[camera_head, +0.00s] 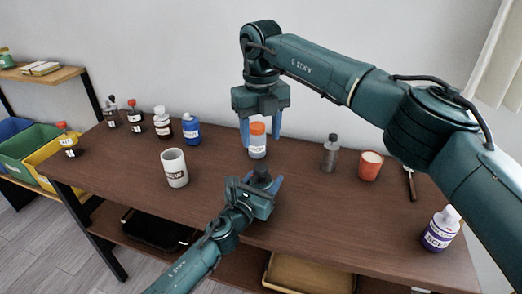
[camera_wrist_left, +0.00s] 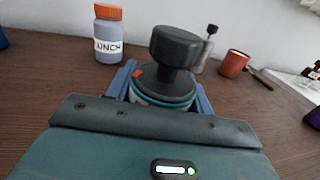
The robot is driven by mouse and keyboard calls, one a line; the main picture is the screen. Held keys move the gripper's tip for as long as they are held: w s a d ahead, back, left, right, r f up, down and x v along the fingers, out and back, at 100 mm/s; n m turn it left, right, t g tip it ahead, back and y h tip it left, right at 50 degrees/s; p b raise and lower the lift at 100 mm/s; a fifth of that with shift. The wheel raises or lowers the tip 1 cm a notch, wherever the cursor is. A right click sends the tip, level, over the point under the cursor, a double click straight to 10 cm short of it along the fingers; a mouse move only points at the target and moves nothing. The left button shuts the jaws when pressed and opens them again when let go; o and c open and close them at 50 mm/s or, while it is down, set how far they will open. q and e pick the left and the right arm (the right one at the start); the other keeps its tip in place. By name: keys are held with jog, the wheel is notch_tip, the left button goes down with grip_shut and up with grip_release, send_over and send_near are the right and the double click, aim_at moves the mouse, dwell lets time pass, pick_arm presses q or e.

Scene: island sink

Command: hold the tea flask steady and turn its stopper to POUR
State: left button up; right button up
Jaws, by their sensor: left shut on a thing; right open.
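The tea flask is mostly hidden by my left gripper. Its dark, knobbed stopper (camera_head: 262,172) points up in the head view and shows larger in the left wrist view (camera_wrist_left: 175,48). A red mark (camera_wrist_left: 138,73) sits at the left of the dark collar below the knob; no POUR wording is readable. My left gripper (camera_head: 262,187) is shut on the flask, with blue fingers on both sides of it in the left wrist view (camera_wrist_left: 160,92). My right gripper (camera_head: 261,143) is open and empty, pointing down, beyond the flask in the picture and apart from the stopper.
A white mug (camera_head: 174,168) stands left; a grey bottle (camera_head: 330,153) and an orange cup (camera_head: 370,166) stand right. Several bottles line the back left.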

jog(key=shift+r, duration=1.7)
pick_arm(q)
jog(key=o, duration=1.1)
